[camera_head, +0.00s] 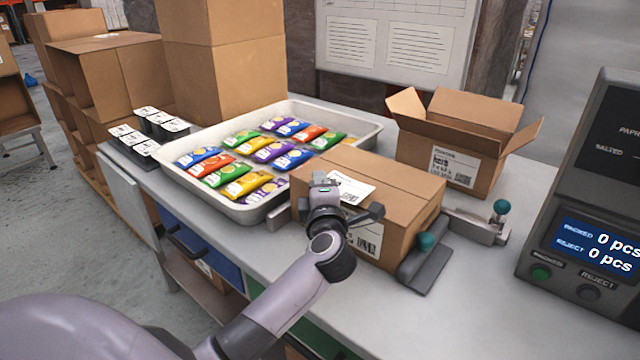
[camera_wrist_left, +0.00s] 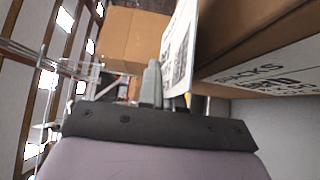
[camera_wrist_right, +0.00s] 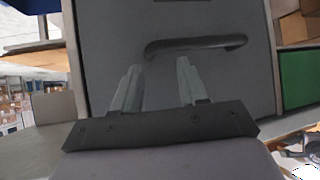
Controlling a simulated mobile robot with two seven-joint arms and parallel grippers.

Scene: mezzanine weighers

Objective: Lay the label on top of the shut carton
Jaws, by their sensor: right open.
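The shut carton (camera_head: 405,194) stands on the bench, its top flaps closed and a printed sticker on its near side. My left gripper (camera_head: 322,183) is at the carton's left end, near top height. It is shut on the white label (camera_head: 350,188), which reaches over the left part of the carton top. In the left wrist view the label (camera_wrist_left: 181,45) rises from between the close-set fingers, beside the carton (camera_wrist_left: 245,32). I cannot tell whether the label touches the carton. My right gripper (camera_wrist_right: 156,78) is open and empty, in front of a grey panel with a dark handle (camera_wrist_right: 196,43).
A metal tray (camera_head: 238,212) of colourful packets stands left of the carton. An open carton (camera_head: 462,135) is behind right. Clamps with teal knobs (camera_head: 502,207) sit by the shut carton. A weigher display (camera_head: 595,245) is at the right. Black-and-white tubs (camera_head: 150,130) stand at the left.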

